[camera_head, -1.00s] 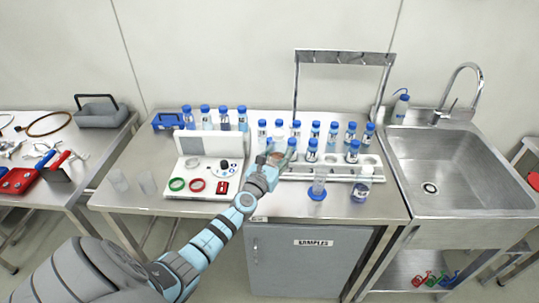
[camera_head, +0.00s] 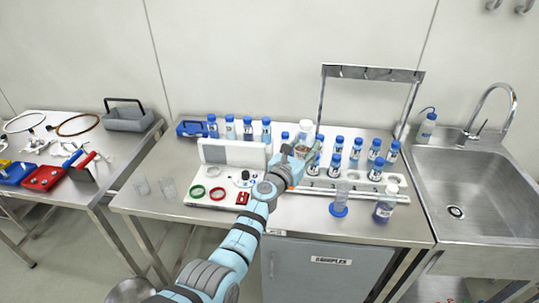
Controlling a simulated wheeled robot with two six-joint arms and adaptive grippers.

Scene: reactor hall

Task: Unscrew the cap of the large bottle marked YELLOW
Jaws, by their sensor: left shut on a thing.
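My left gripper (camera_head: 304,158) is shut at the left end of the sample rack, on what looks like a blue-capped bottle (camera_head: 319,138). The gripper hides most of it, and I cannot tell whether the fingers are on its cap or its body. Several larger bottles with blue caps (camera_head: 248,128) stand in a row at the back left of the bench. Another larger bottle (camera_head: 384,207) with a pale top stands at the front right. The labels are too small to read, so I cannot tell which bottle is marked YELLOW. My right gripper is out of view.
The rack (camera_head: 340,192) holds several small blue-capped bottles. A clear cylinder with a blue base (camera_head: 339,205) stands in front. A white device (camera_head: 225,190) with green and red rings lies left of my gripper. A sink (camera_head: 480,195) is at right.

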